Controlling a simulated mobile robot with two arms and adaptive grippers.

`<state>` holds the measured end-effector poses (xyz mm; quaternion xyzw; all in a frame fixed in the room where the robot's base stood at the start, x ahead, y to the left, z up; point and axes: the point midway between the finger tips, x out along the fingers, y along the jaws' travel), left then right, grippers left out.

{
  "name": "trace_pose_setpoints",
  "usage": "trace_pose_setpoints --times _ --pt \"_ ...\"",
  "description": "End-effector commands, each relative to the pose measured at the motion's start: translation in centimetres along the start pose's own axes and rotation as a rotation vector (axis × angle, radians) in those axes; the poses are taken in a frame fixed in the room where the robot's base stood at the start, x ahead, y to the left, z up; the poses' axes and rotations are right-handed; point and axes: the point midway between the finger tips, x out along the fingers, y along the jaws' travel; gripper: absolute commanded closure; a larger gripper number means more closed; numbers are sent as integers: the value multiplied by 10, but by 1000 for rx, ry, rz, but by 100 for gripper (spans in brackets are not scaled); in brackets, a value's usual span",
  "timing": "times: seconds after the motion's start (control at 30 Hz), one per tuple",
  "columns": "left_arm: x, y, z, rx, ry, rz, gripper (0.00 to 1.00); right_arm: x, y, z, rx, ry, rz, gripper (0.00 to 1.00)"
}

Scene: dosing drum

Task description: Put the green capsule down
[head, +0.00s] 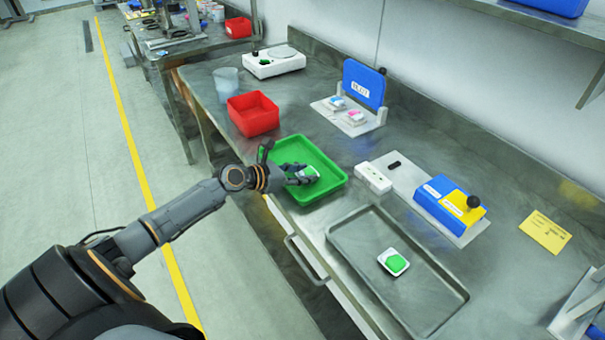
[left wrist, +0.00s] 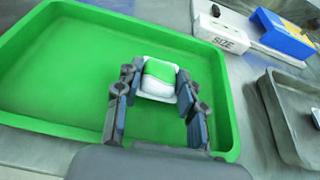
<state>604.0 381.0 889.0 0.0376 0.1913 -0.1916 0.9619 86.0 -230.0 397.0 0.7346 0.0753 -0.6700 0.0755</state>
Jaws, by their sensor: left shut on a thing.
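The green capsule (left wrist: 158,72), a small white block with a green top, is between the fingers of my left gripper (left wrist: 158,92) in the left wrist view. My left gripper (head: 303,178) is shut on it, in or just above the green tray (head: 334,180) in the head view. I cannot tell whether the capsule touches the tray floor. The rest of the green tray (left wrist: 60,80) looks empty. Another white block with a green top (head: 396,262) lies in the metal tray (head: 432,328). My right gripper is not in view.
A red bin (head: 253,114) stands behind the green tray. A white box (head: 373,178) and a blue and yellow device (head: 447,203) are to its right. A blue panel stand (head: 364,84) holds two small blocks. A yellow card (head: 545,232) lies at the right.

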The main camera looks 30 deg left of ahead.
Motion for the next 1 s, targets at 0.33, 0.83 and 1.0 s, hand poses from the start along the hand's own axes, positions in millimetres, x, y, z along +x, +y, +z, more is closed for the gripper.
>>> trace_pose_setpoints --times 0.33,0.83,1.0 --pt "1 0 -3 0 0 0 38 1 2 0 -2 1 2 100" --pt "-23 0 -2 1 4 1 38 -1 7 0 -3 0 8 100" --pt "-55 0 -3 1 5 0 38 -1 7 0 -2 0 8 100"
